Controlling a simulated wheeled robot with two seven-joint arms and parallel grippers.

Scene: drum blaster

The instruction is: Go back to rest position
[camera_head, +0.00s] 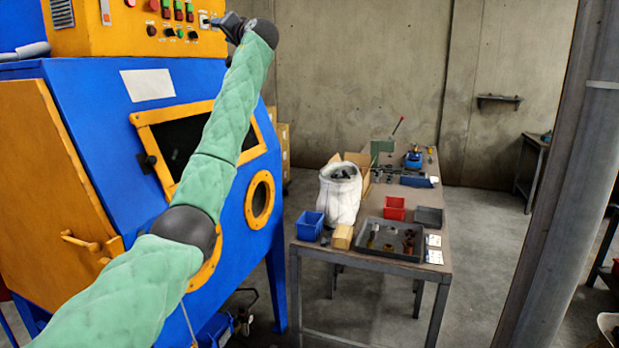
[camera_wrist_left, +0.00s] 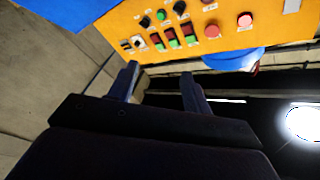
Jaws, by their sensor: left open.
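My left arm, in a green quilted sleeve, reaches up and across the machine in the head view. My left gripper (camera_head: 213,22) is at the right end of the yellow control panel (camera_head: 90,38), close to its switches. In the left wrist view the gripper (camera_wrist_left: 160,84) has its two fingers apart with nothing between them. The panel (camera_wrist_left: 105,18) lies ahead of the fingertips, with red and green buttons and black knobs. Whether a fingertip touches the panel I cannot tell. My right gripper is not in view.
The blue blaster cabinet (camera_head: 95,110) with yellow-framed windows fills the left. A work table (camera_head: 400,268) on the right holds a white sack (camera_head: 340,195), a blue bin (camera_head: 309,226), red bin (camera_head: 394,208) and grey tray (camera_head: 372,249). A metal post (camera_head: 570,150) stands at right.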

